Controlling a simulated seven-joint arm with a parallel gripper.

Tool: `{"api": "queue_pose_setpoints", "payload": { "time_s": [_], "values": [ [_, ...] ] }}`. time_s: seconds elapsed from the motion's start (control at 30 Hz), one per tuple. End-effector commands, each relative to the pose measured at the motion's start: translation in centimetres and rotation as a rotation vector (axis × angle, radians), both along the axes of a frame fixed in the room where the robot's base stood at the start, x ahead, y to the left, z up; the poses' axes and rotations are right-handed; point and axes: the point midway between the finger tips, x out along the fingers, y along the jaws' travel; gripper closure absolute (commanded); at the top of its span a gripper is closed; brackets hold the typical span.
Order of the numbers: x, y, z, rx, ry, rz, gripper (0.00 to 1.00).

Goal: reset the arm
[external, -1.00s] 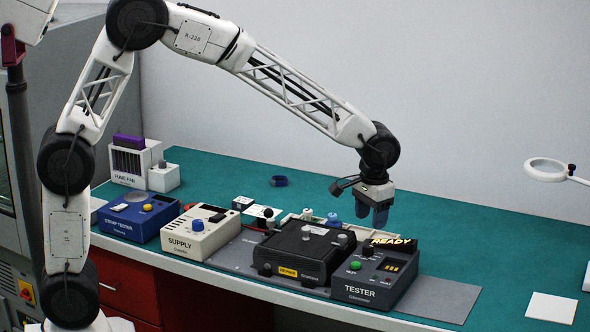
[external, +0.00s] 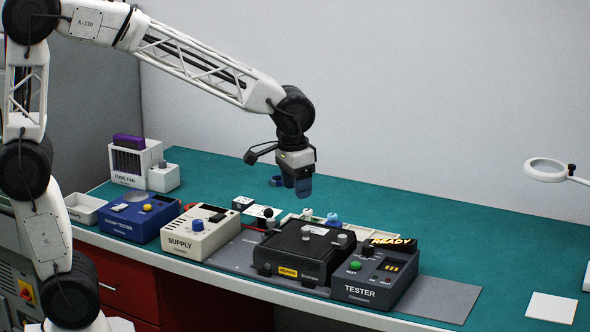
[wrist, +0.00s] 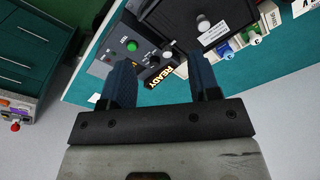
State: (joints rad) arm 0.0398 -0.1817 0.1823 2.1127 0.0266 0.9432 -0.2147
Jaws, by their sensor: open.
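My gripper (external: 303,187) hangs above the back of the teal bench, behind the black box and the tester, pointing down. Its jaws are open and empty, apart from everything on the bench. In the wrist view my gripper (wrist: 163,82) shows two blue fingers spread apart, with the tester's lit READY sign in the gap. The tester (external: 367,277) is a dark grey box with a green button and the glowing word READY at its top. The black box (external: 304,250) with a yellow label sits just left of it.
A cream supply box (external: 200,240) and a blue strip tester (external: 137,220) stand to the left. A white rack (external: 135,165) is at the back left. A ring magnifier (external: 546,170) hangs at the right above a white card (external: 552,308). The back middle of the bench is mostly clear.

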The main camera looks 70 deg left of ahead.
Motion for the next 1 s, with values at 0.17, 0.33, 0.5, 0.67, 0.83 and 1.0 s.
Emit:
{"api": "queue_pose_setpoints", "payload": {
  "time_s": [0.17,0.33,0.5,0.67,0.83,1.0],
  "values": [
    [-4.3,0.4,1.3,-0.002,-0.024,-0.027,0.44],
    [-8.3,0.6,1.9,-0.003,-0.045,-0.052,0.44],
    [-12.2,0.9,2.2,-0.004,-0.066,-0.078,0.44],
    [-15.9,1.1,2.1,-0.005,-0.084,-0.102,0.44],
    [-19.7,1.2,1.8,-0.004,-0.106,-0.129,0.44],
    [-23.2,1.4,1.2,-0.002,-0.125,-0.154,0.44]
  ]
}}
